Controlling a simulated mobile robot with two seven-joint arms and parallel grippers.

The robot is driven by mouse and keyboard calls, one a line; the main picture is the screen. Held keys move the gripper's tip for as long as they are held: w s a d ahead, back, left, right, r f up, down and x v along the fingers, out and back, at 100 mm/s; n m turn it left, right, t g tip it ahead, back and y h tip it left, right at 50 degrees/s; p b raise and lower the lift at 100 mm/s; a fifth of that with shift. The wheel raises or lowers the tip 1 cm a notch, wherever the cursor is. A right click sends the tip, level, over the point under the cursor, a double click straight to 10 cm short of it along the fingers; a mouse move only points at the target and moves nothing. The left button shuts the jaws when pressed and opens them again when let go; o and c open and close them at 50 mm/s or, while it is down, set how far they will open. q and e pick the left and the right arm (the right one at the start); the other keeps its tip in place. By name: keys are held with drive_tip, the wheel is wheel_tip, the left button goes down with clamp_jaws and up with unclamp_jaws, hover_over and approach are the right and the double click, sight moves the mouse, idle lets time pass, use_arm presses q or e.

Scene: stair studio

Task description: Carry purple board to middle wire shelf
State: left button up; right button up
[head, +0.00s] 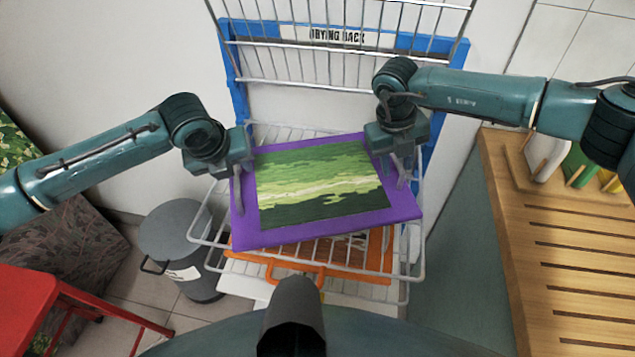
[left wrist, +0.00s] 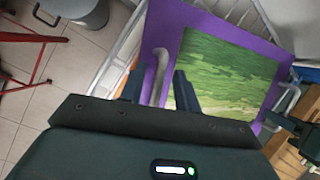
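The purple board (head: 325,232), with a green landscape picture (head: 320,185) on it, lies roughly flat over the middle wire shelf (head: 207,222) of the drying rack, turned slightly. It appears to rest there; the contact underneath is hidden. It also shows in the left wrist view (left wrist: 176,30). My left gripper (head: 238,178) is at the board's left edge. In the left wrist view, its fingers (left wrist: 160,92) stand apart on either side of a grey handle, with gaps. My right gripper (head: 398,160) is at the right edge near the other handle; its fingers look apart.
An orange board (head: 378,258) lies below the purple one. The rack's blue frame (head: 238,100) and an upper wire shelf (head: 290,60) stand behind. A grey bin (head: 175,235) and a red stool (head: 40,305) are left, a slatted wooden counter (head: 570,235) right.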

drive_tip(key=shift+r, duration=0.25)
use_arm(q)
drive_tip(key=v, duration=1)
drive_tip(key=shift+r, duration=0.25)
use_arm(e)
wheel_tip(320, 180, up, 7)
drive_tip(key=a, duration=0.1)
drive_tip(key=shift+a, duration=0.25)
use_arm(q)
drive_tip(key=shift+s+a, duration=0.1)
use_arm(e)
drive_tip(key=shift+s, duration=0.1)
drive_tip(key=shift+s+f, duration=0.1)
